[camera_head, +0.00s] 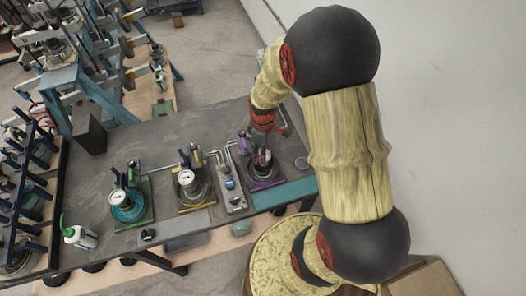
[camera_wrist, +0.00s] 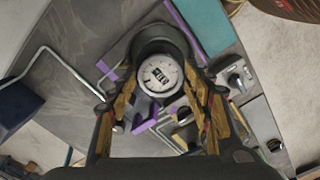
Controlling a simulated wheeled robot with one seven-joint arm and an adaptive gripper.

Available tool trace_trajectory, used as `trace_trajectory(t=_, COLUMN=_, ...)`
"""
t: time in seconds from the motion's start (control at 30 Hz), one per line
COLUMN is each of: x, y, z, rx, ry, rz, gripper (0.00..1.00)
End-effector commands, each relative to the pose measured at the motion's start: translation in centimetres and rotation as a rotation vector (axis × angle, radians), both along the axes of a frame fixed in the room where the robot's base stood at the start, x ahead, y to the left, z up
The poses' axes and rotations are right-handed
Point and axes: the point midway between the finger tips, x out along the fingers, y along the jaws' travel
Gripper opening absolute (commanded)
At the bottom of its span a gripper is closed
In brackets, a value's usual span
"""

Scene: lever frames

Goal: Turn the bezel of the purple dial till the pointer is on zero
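The purple dial (camera_wrist: 159,75) has a round white face with a dark centre in the wrist view, set against a dark round body. Its marks and pointer are too small to read. A purple strip (camera_head: 267,185) lies at its station in the head view, where my arm partly hides the dial. My gripper (camera_wrist: 158,82) points down over the dial, one finger on each side of the face. The fingers are spread apart; I cannot tell whether either tip touches the bezel.
Two other dial stations, teal (camera_head: 127,205) and yellow (camera_head: 190,188), stand left on the grey bench (camera_head: 85,185). A grey box with knobs (camera_head: 230,185) and bent pipes are close to the purple station. A white bottle (camera_head: 78,237) stands at the front left.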

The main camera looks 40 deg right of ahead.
Motion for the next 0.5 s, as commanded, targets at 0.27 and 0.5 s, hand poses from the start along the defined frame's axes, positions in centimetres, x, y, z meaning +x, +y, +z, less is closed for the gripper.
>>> trace_trajectory(t=0.27, x=-0.02, y=0.01, z=-0.02, rx=0.0, ry=0.0, rz=0.0, gripper=0.62)
trace_trajectory(t=0.5, x=0.01, y=0.0, z=0.25, rx=0.0, ry=0.0, rz=0.0, gripper=0.62)
